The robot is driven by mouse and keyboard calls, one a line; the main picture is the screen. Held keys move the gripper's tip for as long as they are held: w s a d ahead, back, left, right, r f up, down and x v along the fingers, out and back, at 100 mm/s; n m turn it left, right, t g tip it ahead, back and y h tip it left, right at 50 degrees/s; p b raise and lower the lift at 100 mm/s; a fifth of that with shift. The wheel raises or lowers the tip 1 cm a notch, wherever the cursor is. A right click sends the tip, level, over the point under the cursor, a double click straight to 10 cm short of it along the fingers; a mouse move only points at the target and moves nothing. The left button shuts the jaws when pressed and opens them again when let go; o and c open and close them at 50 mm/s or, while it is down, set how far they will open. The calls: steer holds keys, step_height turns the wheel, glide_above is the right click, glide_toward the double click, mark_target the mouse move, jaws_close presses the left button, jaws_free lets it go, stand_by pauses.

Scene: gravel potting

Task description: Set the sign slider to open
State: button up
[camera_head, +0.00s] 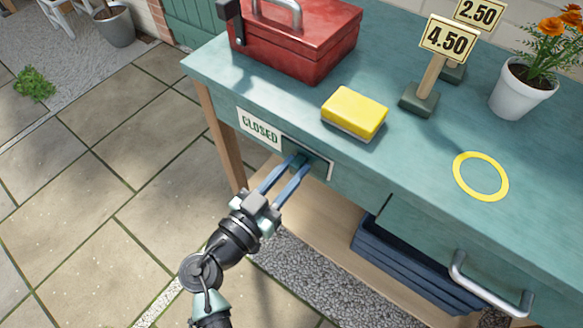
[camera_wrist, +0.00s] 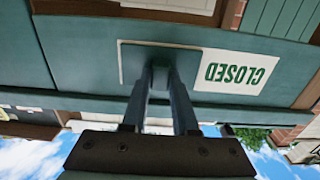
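The sign board (camera_head: 260,128) is on the front of the teal bench, and its left part reads CLOSED in green on white. The dark teal slider panel (camera_head: 291,147) covers the part to the right of that word. In the wrist view the slider panel (camera_wrist: 130,64) shows beside the upside-down CLOSED sign (camera_wrist: 236,73). My gripper (camera_head: 304,162) has its two blue fingers pointing at the slider, with the tips at its face. In the wrist view the fingertips (camera_wrist: 161,73) lie over the panel close together.
On the bench top (camera_head: 400,150) are a red toolbox (camera_head: 300,40), a yellow sponge (camera_head: 355,110), price signs (camera_head: 447,38), a potted flower (camera_head: 522,92) and a yellow ring (camera_head: 458,180). A drawer handle (camera_head: 490,290) juts out at right. A blue crate (camera_head: 410,275) sits below.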

jaws_close()
stand_by(1.0)
